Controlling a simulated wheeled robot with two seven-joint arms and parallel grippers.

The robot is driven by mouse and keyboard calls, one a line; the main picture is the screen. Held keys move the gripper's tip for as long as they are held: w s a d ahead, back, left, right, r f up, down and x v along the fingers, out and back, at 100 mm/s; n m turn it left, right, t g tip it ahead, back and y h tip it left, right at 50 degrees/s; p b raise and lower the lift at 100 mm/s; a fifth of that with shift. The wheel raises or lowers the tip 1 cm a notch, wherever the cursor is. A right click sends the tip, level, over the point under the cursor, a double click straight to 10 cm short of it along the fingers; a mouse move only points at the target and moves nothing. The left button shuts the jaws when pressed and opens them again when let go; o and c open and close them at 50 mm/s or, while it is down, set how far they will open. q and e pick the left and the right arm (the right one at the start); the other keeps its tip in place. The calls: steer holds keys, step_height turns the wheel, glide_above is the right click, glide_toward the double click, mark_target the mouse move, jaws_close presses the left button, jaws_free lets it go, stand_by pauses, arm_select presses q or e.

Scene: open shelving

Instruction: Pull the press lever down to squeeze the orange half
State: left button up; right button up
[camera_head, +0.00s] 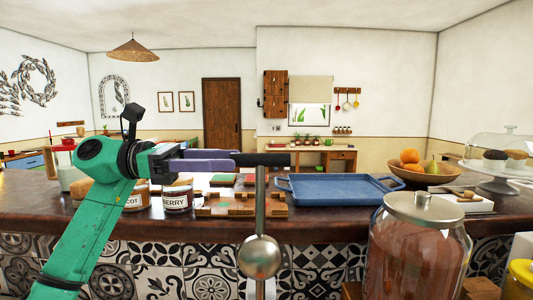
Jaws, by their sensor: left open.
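The press stands in front of the counter, with a metal post (260,205) and a round silver part (259,257) low on it. Its black lever handle (265,159) lies level across the top of the post. My left gripper (232,158) comes in from the left on a green arm. No orange half can be made out. My right gripper is out of view.
The dark counter (340,225) holds jam jars (177,199), wooden blocks (240,204), a blue tray (335,190), a fruit bowl (420,177) and a domed cake stand (500,175). A large glass jar (415,255) stands close at the right.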

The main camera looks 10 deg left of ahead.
mark_target(255, 159)
arm_select(q)
steer(key=x, duration=0.2)
steer(key=p+x, duration=0.1)
steer(key=x, duration=0.2)
steer(key=w+x, duration=0.1)
steer(key=x, duration=0.1)
steer(key=shift+d+p, duration=0.1)
steer(key=shift+p, duration=0.25)
steer(key=shift+d, duration=0.2)
steer(key=shift+s+f, duration=0.1)
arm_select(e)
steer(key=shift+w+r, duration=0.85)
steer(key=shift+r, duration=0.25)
arm_select(q)
steer(key=c, duration=0.8)
jaws_close()
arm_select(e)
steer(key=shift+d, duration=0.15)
arm_select(q)
steer(key=shift+a, duration=0.1)
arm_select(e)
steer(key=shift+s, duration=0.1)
